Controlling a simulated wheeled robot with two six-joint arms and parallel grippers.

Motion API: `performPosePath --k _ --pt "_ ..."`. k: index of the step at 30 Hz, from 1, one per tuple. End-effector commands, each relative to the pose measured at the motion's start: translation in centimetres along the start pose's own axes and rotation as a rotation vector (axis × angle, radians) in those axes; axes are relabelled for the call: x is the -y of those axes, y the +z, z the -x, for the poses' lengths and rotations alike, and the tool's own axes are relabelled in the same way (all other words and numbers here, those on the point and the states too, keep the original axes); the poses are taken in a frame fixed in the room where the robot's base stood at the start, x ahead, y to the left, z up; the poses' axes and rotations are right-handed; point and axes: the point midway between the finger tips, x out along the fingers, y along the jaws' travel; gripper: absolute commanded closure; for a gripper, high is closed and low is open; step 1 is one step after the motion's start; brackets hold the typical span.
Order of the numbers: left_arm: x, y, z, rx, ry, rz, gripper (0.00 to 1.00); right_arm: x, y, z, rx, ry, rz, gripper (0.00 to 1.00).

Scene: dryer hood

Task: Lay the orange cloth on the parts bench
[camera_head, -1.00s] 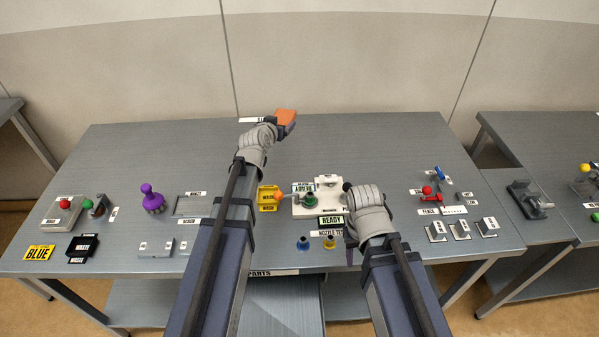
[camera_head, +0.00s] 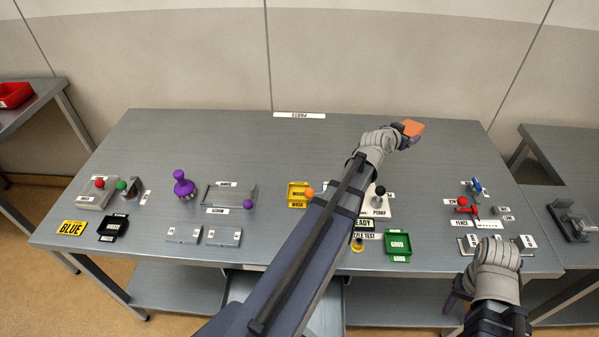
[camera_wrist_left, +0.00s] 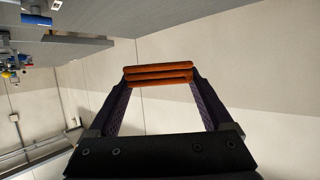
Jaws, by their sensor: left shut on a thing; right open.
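The orange cloth (camera_head: 411,128) is folded into a small pad. My left gripper (camera_head: 405,134) is shut on it and holds it over the back right part of the grey parts bench (camera_head: 240,143). In the left wrist view the cloth (camera_wrist_left: 158,75) shows as stacked orange folds between the two fingers (camera_wrist_left: 158,82). I cannot tell its exact height above the bench. My right gripper (camera_head: 457,298) is at the front right, by the bench's front edge; its fingers are small in view and hold nothing that I can see.
A PARTS label (camera_head: 299,115) lies at the bench's back edge. The back strip is clear. My left arm hides part of the middle.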

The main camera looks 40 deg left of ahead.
Motion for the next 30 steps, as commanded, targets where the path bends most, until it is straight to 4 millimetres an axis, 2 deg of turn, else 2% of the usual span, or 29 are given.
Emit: performPosePath --k 1,6,9,13,15,19,25,30 --pt "3.1 1.1 0.7 0.001 -0.033 0.015 0.78 0.1 -0.1 -0.8 0.0 0.0 0.0 0.5" --pt "11.9 3.7 3.5 0.002 -0.121 0.053 0.78 0.2 -0.1 -2.0 0.0 0.0 0.0 0.5" --pt "16.1 5.1 5.3 0.0 -0.164 0.073 0.78 0.2 -0.1 -2.6 0.0 0.0 0.0 0.5" --pt "20.1 6.4 7.4 -0.004 -0.207 0.089 0.78 0.3 -0.2 -3.1 0.0 0.0 0.0 0.5" --pt "21.4 6.9 8.2 -0.006 -0.222 0.094 0.78 0.3 -0.2 -3.2 0.0 0.0 0.0 0.5" --pt "22.7 7.3 9.1 -0.008 -0.236 0.1 0.78 0.3 -0.2 -3.4 0.0 0.0 0.0 0.5" --pt "23.0 7.5 9.2 -0.009 -0.238 0.1 0.78 0.3 -0.2 -3.5 0.0 0.0 0.0 0.5" --pt "23.0 8.9 8.6 -0.009 -0.238 0.1 0.78 0.5 -0.3 -5.0 0.0 0.0 0.0 0.5"
